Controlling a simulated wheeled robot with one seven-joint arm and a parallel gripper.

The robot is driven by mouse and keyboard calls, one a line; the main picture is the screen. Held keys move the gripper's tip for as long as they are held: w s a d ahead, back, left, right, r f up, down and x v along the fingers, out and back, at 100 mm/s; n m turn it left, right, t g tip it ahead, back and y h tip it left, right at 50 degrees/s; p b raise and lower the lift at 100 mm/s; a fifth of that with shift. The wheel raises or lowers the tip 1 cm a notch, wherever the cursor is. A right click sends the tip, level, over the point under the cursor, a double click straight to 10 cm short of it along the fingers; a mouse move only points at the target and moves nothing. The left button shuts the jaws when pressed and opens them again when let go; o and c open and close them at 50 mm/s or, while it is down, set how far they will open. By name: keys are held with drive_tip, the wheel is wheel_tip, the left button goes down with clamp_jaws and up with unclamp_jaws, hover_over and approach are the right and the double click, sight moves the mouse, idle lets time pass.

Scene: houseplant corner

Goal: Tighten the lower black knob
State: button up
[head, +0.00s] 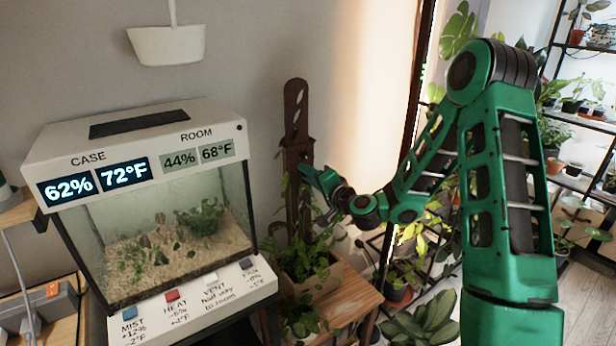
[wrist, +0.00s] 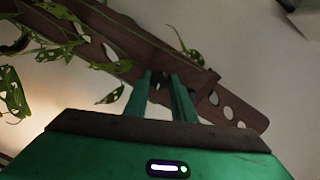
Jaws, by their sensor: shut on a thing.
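In the wrist view my gripper's green fingers (wrist: 161,84) are closed against the support's face. A small dark knob (wrist: 160,86) shows between the fingertips, mostly hidden by them. I cannot make out a second knob, and I cannot see how far this one is turned.
A glass terrarium (head: 160,240) with displays and labelled switches stands left of the support. Leafy vines (wrist: 62,45) hang around the support near my gripper. The planter (head: 312,285) sits on a wooden table (head: 345,308). Plant shelves (head: 585,125) stand at right.

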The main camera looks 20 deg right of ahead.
drive_tip(key=shift+d+f+m+y, duration=0.1)
drive_tip(key=shift+m+y, duration=0.15)
drive_tip(key=shift+m, duration=2.1)
drive_tip(key=shift+d+f+m+y, duration=0.1)
drive_tip(key=shift+m+y, duration=0.1)
drive_tip(key=shift+m, duration=2.1)
drive_tip(key=shift+d+f+m+y, duration=0.1)
drive_tip(key=shift+m+y, duration=0.15)
drive_tip(key=shift+m, duration=2.1)
drive_tip(key=shift+r, duration=0.1)
clamp_jaws()
unclamp_jaws()
drive_tip(key=o, duration=1.1)
drive_tip(key=shift+a+r, duration=0.1)
drive_tip(key=shift+c, duration=0.2)
drive_tip(key=v, duration=1)
drive_tip(key=shift+s, duration=0.35)
